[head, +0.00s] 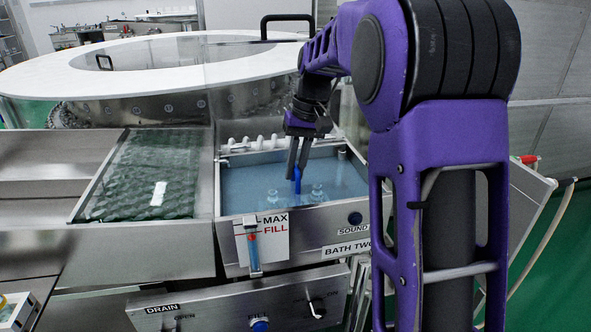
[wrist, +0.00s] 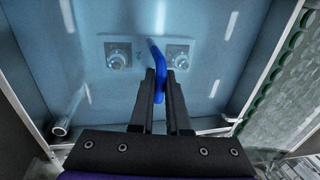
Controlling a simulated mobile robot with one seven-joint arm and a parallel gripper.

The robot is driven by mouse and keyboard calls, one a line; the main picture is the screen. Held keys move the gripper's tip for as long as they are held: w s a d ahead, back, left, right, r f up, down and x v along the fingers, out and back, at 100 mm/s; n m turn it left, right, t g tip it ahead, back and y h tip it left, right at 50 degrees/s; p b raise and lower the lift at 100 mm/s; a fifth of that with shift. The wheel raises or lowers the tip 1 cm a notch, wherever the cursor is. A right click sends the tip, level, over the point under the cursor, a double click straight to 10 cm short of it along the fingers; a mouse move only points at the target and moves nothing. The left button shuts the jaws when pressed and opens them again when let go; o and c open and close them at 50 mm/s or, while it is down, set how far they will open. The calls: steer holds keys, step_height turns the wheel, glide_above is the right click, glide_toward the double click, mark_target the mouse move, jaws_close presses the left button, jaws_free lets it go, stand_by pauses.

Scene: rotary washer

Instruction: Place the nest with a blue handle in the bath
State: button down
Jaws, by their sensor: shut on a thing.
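My gripper (head: 297,172) is over the bath labelled BATH TWO, pointing down, with its fingers shut on the blue handle (head: 298,181). In the wrist view my fingertips (wrist: 161,80) are closed around the blue handle (wrist: 157,62), which bends and runs down toward the bath floor. The bath (head: 240,205) holds pale blue liquid.
A second basin with a dark green rippled surface (head: 150,175) lies left of the bath. A row of pale fittings (head: 253,142) lines the bath's back edge. A white ring-shaped counter (head: 150,58) stands behind. A MAX FILL label (head: 274,236) is on the front wall.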

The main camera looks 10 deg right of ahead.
steer(key=c, duration=1.3)
jaws_free()
steer(key=shift+f, duration=0.1)
steer(key=shift+c, duration=0.2)
steer(key=o, duration=0.4)
steer(key=shift+o, duration=0.2)
step_height(320, 180, up, 12)
steer(key=d+p, duration=0.2)
steer(key=shift+d, duration=0.2)
